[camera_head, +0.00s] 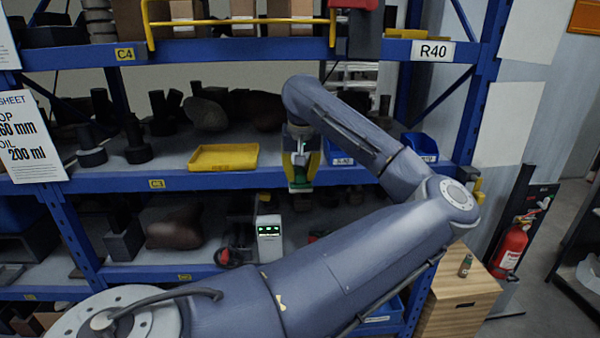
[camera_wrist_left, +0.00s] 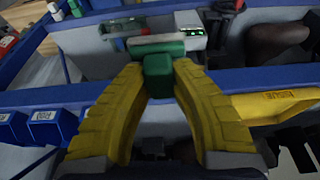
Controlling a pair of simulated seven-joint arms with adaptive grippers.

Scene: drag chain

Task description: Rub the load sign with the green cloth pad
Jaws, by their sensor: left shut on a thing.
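My left gripper (camera_head: 300,172) is in front of the middle shelf, its yellow fingers pointing down. In the left wrist view the gripper (camera_wrist_left: 158,82) is shut on a green block (camera_wrist_left: 158,76), which I take to be the green cloth pad's grip. In the head view the green pad (camera_head: 300,178) is small between the fingers. I cannot tell which sign is the load sign; a white R40 sign (camera_head: 433,50) is on the upper beam. The right gripper is out of view.
A yellow tray (camera_head: 224,157) lies on the middle shelf left of the gripper. Blue bins (camera_head: 420,146) stand to the right. A grey device with a green display (camera_head: 269,238) is on the lower shelf. A wooden cabinet (camera_head: 460,295) stands at lower right.

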